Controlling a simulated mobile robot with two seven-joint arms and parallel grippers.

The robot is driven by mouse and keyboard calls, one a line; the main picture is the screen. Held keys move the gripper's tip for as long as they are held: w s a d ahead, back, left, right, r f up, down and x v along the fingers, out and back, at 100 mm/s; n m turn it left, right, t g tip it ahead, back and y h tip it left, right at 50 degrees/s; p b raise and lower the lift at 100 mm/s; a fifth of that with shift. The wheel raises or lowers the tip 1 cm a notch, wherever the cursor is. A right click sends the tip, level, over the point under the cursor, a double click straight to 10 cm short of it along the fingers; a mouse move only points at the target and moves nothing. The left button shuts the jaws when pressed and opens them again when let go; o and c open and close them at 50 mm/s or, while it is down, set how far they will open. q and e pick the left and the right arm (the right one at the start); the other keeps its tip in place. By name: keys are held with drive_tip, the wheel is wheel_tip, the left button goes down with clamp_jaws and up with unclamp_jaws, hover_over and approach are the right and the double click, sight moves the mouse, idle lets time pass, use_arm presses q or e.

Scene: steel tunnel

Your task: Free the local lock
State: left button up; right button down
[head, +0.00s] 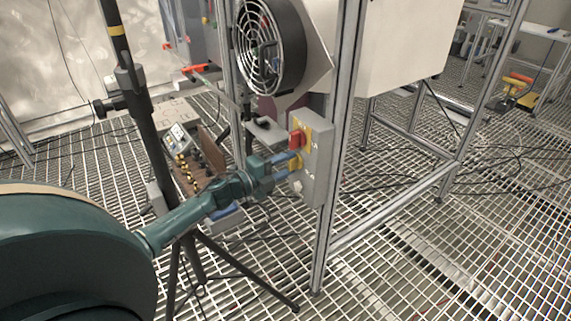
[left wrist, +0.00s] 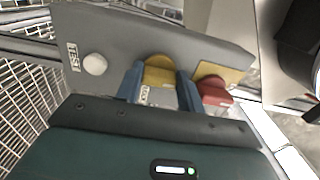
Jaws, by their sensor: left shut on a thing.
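A grey control box (head: 318,170) is fixed to an upright metal post. On its face are a red knob (head: 296,139) on a yellow plate, a yellow knob (left wrist: 158,70) below it, and a white button (left wrist: 95,64) beside a TEST label. My left gripper (head: 284,168) reaches the box from the left, its blue fingers at the yellow knob. In the left wrist view the fingers (left wrist: 160,90) stand on both sides of the yellow knob and are shut on it. The red knob (left wrist: 214,93) is beside the right finger, apart from the grip.
A metal frame post (head: 338,130) carries the box. A round fan (head: 268,50) hangs above it. A black tripod (head: 160,150) stands left, close to my left arm. A board with equipment (head: 195,170) lies behind the arm. Grating floor is open at the lower right.

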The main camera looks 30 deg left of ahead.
use_arm(q)
drive_tip(key=o, duration=1)
drive_tip(key=p+v, duration=0.1)
drive_tip(key=v, duration=1.2)
drive_tip(key=shift+s, duration=0.1)
